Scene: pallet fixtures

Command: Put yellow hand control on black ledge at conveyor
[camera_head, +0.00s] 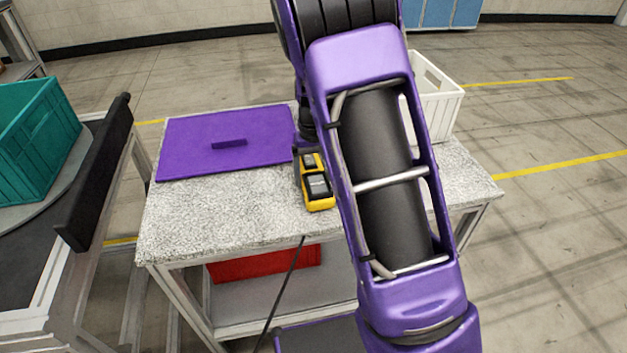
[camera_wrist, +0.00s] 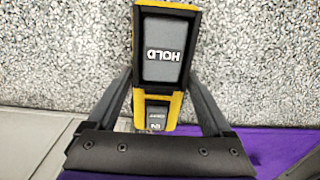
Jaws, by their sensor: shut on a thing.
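The yellow hand control (camera_head: 317,185) has a black face and grey buttons. It is at the speckled table, beside my arm, which hides part of the scene to its right. In the wrist view the hand control (camera_wrist: 164,55) shows a large grey button marked HOLD. My gripper (camera_wrist: 162,80) has one finger on each side of it and is shut on it. I cannot tell whether it touches the tabletop. The black ledge (camera_head: 95,170) is a long dark bar along the near side of the conveyor (camera_head: 30,260) at the left.
A purple board (camera_head: 190,160) with a raised handle lies on the speckled table (camera_head: 200,220). A white crate (camera_head: 440,95) stands at the table's back right. A teal crate (camera_head: 40,135) sits on the conveyor. A red bin (camera_head: 265,262) is under the table. A gap separates table and conveyor.

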